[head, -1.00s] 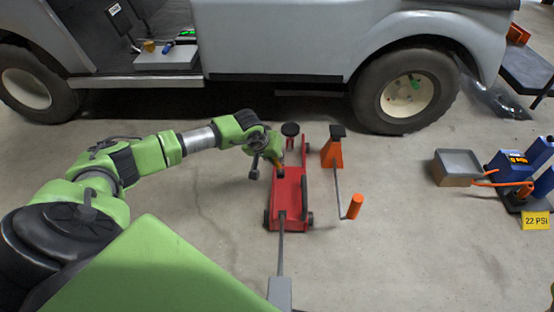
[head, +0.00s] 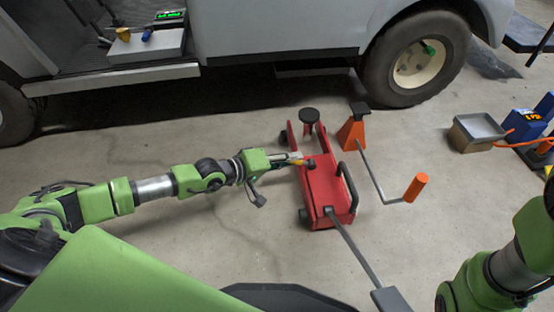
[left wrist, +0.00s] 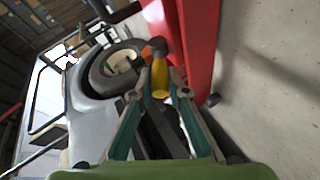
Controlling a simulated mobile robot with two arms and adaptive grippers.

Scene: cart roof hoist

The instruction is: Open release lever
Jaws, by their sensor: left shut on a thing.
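The red floor jack (head: 326,190) stands on the concrete, its round lift pad (head: 309,116) toward the cart. The release lever (head: 304,162), yellow with a dark end, is at the jack's left side. In the left wrist view the yellow lever (left wrist: 160,78) lies between my fingertips, beside the red jack wall (left wrist: 196,40). My left gripper (head: 291,160), also seen in the left wrist view (left wrist: 160,92), is shut on this lever and partly hides it. My right gripper is out of view; only part of that arm shows at lower right.
The jack's long grey handle (head: 352,246) reaches toward me. An orange jack stand (head: 352,132) and a crank with an orange grip (head: 416,187) are close on the right. The cart (head: 270,28) spans the back. Bare floor lies left of the jack.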

